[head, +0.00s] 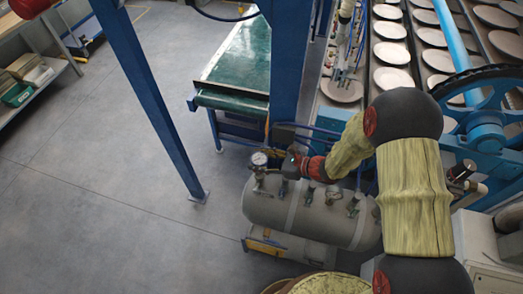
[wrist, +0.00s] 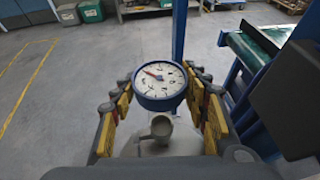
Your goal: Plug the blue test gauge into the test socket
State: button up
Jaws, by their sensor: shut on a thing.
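The blue test gauge (wrist: 160,86), with a white dial, a red needle and a blue rim, is between the yellow-padded fingers of my gripper (wrist: 163,100) in the wrist view. The gripper is shut on it. A grey metal fitting (wrist: 158,131) shows just below the dial; I cannot tell whether it is the gauge's stem or the test socket. In the head view a white gauge dial (head: 259,159) shows at my gripper (head: 272,163), above the left end of the grey tank (head: 325,218). Whether the gauge is seated in a socket is not clear.
Valves and fittings (head: 333,195) line the tank's top, right of my gripper. A blue post (head: 150,100) and a green conveyor (head: 240,60) stand behind. Plate racks (head: 395,55) and a blue wheel (head: 487,130) are at right. The floor at left is clear.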

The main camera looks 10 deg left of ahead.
jog(key=shift+f+b, duration=1.75)
jog(key=shift+f, duration=1.05)
jog(key=shift+s, duration=0.1)
jog(key=shift+f+b, duration=0.65)
jog(key=shift+b, duration=0.15)
jog(key=o, duration=1)
jog(key=shift+d, duration=0.1)
jog(key=shift+p+v, duration=1.85)
jog(key=shift+v, duration=3.65)
jog(key=shift+r, duration=0.15)
